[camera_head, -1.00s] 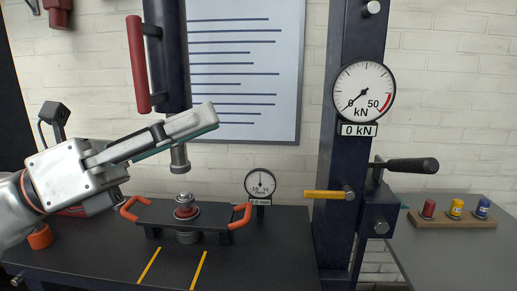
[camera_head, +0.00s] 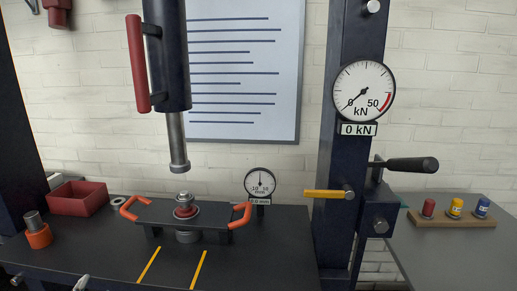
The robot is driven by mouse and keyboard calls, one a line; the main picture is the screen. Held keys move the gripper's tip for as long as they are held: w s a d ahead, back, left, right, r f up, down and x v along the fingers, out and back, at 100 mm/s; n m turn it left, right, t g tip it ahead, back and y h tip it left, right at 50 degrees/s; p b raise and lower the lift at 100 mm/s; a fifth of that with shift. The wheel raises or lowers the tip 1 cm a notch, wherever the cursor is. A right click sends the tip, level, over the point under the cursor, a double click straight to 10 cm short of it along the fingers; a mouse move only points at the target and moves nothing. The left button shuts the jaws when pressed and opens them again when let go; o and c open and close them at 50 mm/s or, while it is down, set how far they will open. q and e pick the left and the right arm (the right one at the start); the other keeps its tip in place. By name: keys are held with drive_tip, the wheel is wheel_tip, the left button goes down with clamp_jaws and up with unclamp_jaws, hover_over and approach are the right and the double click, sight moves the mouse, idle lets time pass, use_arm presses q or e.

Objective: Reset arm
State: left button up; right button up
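My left arm is out of the middle of the camera_head view. Only a small pale tip (camera_head: 82,283) shows at the bottom left edge, and I cannot tell whether it is part of my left gripper. My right gripper is not in view. The press ram (camera_head: 177,145) hangs above the dark plate with orange handles (camera_head: 160,212). A metal stack with a red ring (camera_head: 185,207) sits on the plate under the ram, with a gap between them.
A red bin (camera_head: 77,198) and an orange cup with a metal cylinder (camera_head: 38,234) stand at the left. A dial gauge (camera_head: 260,183) stands behind the plate. The force gauge (camera_head: 363,90) reads 0 kN. A wooden rack (camera_head: 452,219) with coloured cylinders stands at the right.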

use_arm(q)
drive_tip(key=s+f+g, duration=0.8)
drive_tip(key=s+f, duration=0.9)
drive_tip(key=f, duration=0.2)
drive_tip(key=w+d+f+n+t+h+p, duration=0.1)
drive_tip(key=d+f+h, duration=0.3)
drive_tip(key=d, duration=0.4)
drive_tip(key=w+d+f+n+t+h+p, duration=0.1)
drive_tip(key=d+f+n+t+h, duration=0.1)
drive_tip(key=d+f+h, duration=0.2)
drive_tip(key=d+f, duration=0.2)
drive_tip(key=d, duration=0.2)
drive_tip(key=shift+w+f+t, duration=0.25)
drive_tip(key=shift+w+t, duration=0.05)
drive_tip(key=shift+w, duration=0.05)
